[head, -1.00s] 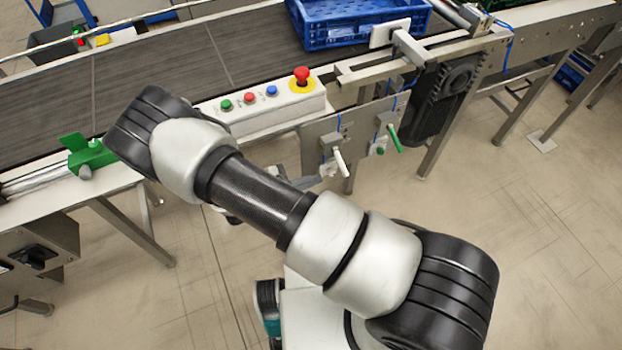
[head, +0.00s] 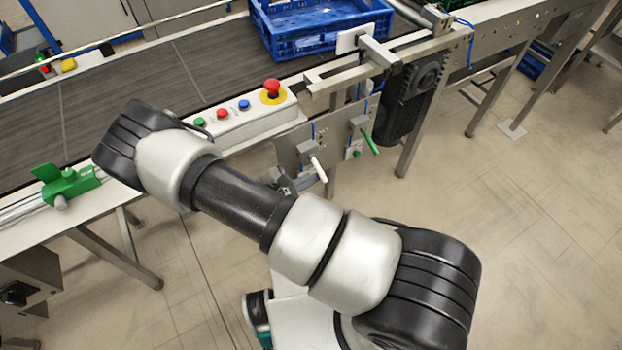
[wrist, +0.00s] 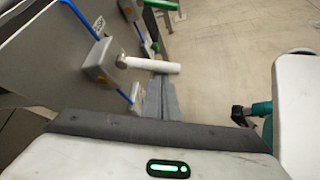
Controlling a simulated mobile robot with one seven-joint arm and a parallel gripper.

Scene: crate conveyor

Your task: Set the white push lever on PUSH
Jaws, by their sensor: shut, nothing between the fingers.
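The white push lever (head: 319,168) sticks out from a small grey switch box on the metal plate under the conveyor's edge. In the wrist view the lever (wrist: 152,65) points right from its box (wrist: 103,65). My gripper (wrist: 162,84) is shut and empty, with its grey fingertips right by the lever's outer half; I cannot tell whether they touch it. In the head view my gripper (head: 283,183) shows only partly, beside my arm and just left of the lever. The position markings on the plate are not readable.
Above is a button box (head: 240,120) with a red emergency knob (head: 272,88). A blue crate (head: 315,30) stands on the belt. A black motor (head: 410,95) hangs at right.

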